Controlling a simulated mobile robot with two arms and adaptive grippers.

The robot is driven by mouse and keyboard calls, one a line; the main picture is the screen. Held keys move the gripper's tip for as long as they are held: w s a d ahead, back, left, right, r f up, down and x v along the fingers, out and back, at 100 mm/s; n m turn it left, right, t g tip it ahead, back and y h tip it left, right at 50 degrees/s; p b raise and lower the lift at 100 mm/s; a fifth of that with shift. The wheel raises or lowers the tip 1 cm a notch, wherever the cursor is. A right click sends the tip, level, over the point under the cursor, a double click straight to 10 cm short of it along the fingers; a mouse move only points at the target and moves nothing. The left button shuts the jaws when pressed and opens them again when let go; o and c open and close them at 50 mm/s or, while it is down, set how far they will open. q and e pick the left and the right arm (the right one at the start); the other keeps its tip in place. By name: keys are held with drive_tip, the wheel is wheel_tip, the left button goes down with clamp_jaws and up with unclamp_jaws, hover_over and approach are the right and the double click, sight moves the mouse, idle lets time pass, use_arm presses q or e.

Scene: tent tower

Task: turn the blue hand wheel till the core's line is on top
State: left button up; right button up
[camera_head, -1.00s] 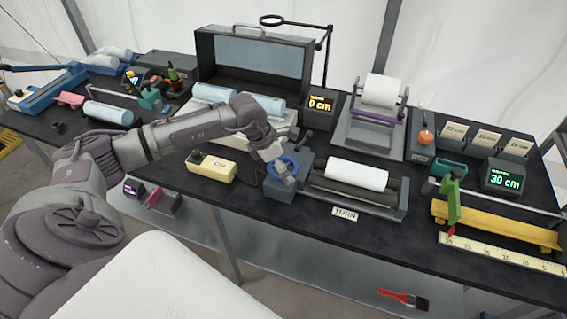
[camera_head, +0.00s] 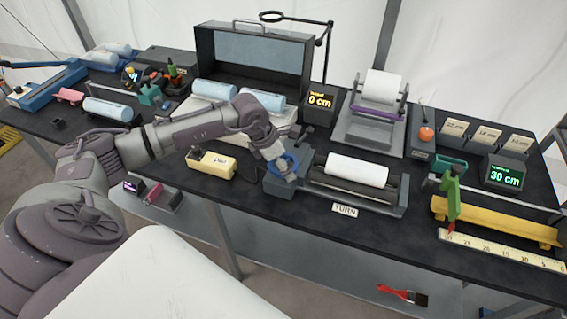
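The blue hand wheel (camera_head: 287,162) is on the left end of a grey roller cradle labelled TURN, on the front part of the table. A white core (camera_head: 357,170) lies on the dark rollers (camera_head: 345,186). I see no line on the side of the core that shows. My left gripper (camera_head: 284,170) reaches in from the left and is at the wheel, covering part of it. Its fingers are small and overlap the wheel, so I cannot tell whether they are closed on it. My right gripper is not in view.
A cream box (camera_head: 211,163) stands left of the wheel. A TURN label (camera_head: 345,210) lies in front of the cradle. Behind are an open grey case (camera_head: 254,52) and a roll stand (camera_head: 376,128). A yellow channel (camera_head: 495,222) and ruler (camera_head: 500,250) lie to the right.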

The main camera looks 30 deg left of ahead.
use_arm(q)
drive_tip(key=n+y+b, duration=0.1)
drive_tip(key=n+b, duration=0.1)
drive_tip(key=n, duration=0.1)
drive_tip(key=shift+f+t+b, duration=0.15)
drive_tip(key=shift+t+b, duration=0.15)
drive_tip(key=shift+t, duration=0.1)
drive_tip(key=n+b, duration=0.1)
drive_tip(key=n, duration=0.1)
drive_tip(key=n+y+b, duration=0.1)
drive_tip(key=n+b, duration=0.1)
drive_tip(key=shift+w+y, duration=0.1)
drive_tip(key=shift+y, duration=0.2)
drive_tip(key=n+y+b, duration=0.1)
drive_tip(key=n+b, duration=0.2)
drive_tip(key=shift+n, duration=0.3)
drive_tip(key=shift+a+r+n+y+b, duration=0.1)
drive_tip(key=shift+r+n+y+b, duration=0.15)
drive_tip(key=shift+n+y+b, duration=0.85)
drive_tip(key=shift+n+h+p, duration=0.3)
drive_tip(key=shift+n+h, duration=0.1)
drive_tip(key=o, duration=0.9)
drive_tip(key=shift+o, duration=0.2)
